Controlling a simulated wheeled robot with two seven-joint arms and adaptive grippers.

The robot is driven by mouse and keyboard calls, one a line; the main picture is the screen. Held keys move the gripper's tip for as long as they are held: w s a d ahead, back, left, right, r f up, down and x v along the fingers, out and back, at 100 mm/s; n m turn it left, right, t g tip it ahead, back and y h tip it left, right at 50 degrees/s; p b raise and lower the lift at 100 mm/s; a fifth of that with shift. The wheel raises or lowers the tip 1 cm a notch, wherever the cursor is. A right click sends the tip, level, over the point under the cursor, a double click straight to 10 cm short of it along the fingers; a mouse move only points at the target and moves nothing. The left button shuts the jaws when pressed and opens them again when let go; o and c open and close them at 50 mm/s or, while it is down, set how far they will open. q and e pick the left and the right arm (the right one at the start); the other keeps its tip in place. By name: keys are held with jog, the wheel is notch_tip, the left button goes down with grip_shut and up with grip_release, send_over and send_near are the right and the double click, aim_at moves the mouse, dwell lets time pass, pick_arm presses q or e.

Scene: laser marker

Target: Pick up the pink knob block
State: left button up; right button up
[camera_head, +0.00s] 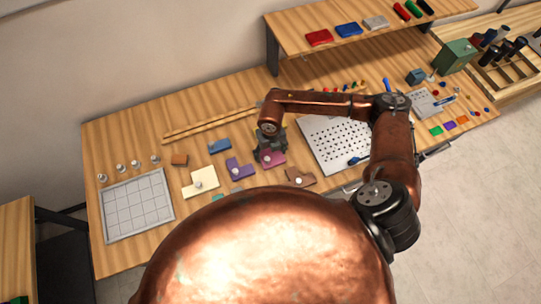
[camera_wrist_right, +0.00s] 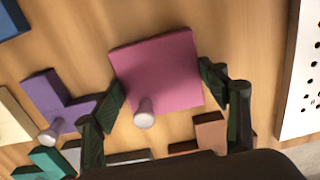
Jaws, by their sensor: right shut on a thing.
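The pink knob block (camera_wrist_right: 165,62) is a flat pink square with a pale knob, between the two dark fingers of my right gripper (camera_wrist_right: 163,86) in the right wrist view. The fingers press its left and right sides, so the gripper is shut on the block itself, not just the knob. In the head view the pink block (camera_head: 278,159) shows partly from under my right gripper (camera_head: 265,156), at the middle of the workbench. I cannot tell whether it is clear of the bench top. My left gripper is not in view.
A purple block (camera_head: 240,170) lies close on the left and a brown block (camera_head: 299,179) at the front right. A cream block (camera_head: 200,183) and a gridded tray (camera_head: 137,206) are further left. A white perforated board (camera_head: 338,140) lies to the right. A raised shelf (camera_head: 350,38) stands behind.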

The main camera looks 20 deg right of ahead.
jog(key=c, duration=0.5)
jog(key=shift+r, duration=0.15)
